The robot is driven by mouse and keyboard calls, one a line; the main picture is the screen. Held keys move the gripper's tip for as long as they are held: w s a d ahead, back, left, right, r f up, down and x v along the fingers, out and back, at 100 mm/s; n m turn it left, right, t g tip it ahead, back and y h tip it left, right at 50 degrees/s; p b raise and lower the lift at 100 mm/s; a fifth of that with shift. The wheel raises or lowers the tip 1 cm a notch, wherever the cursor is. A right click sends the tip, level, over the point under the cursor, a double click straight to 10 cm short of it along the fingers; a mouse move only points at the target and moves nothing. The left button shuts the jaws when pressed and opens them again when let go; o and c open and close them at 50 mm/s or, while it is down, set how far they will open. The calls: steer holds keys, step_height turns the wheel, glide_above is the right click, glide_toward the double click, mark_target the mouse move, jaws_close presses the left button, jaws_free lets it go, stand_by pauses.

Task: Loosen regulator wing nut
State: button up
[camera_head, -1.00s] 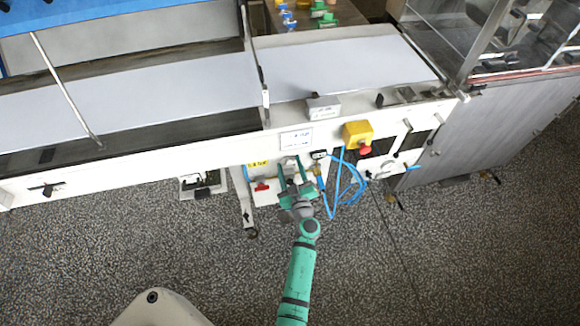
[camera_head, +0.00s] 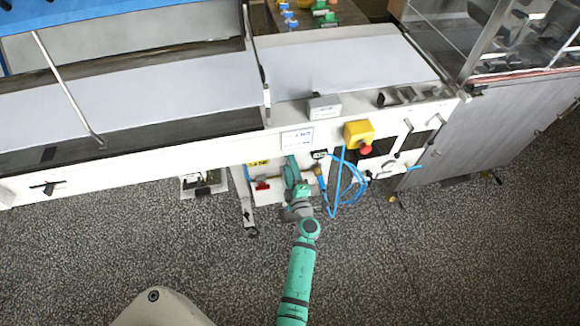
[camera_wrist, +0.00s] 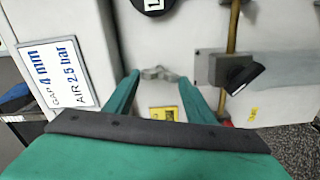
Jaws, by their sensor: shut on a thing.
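The wing nut (camera_wrist: 157,73) shows in the wrist view as a small grey winged piece on the white machine panel. My gripper (camera_wrist: 158,78) has its two green fingers on either side of it and is shut on it. In the head view my gripper (camera_head: 291,163) reaches the front of the machine below the white sign (camera_head: 296,139). There the gripper hides the wing nut, and the fingers line up nearly one behind the other.
A yellow box with a red button (camera_head: 358,134) and looped blue hoses (camera_head: 345,185) are to the right. In the wrist view a sign reading GAP 4 mm, AIR 2.5 bar (camera_wrist: 58,73) is at left, and a black handle (camera_wrist: 243,77) is at right.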

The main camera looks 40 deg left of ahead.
steer(key=shift+s+f+n, duration=0.1)
steer(key=shift+n, duration=1.2)
steer(key=o, duration=1)
steer(key=shift+o, duration=0.2)
steer(key=v, duration=1)
steer(key=shift+s+d, duration=0.2)
steer(key=shift+d, duration=0.1)
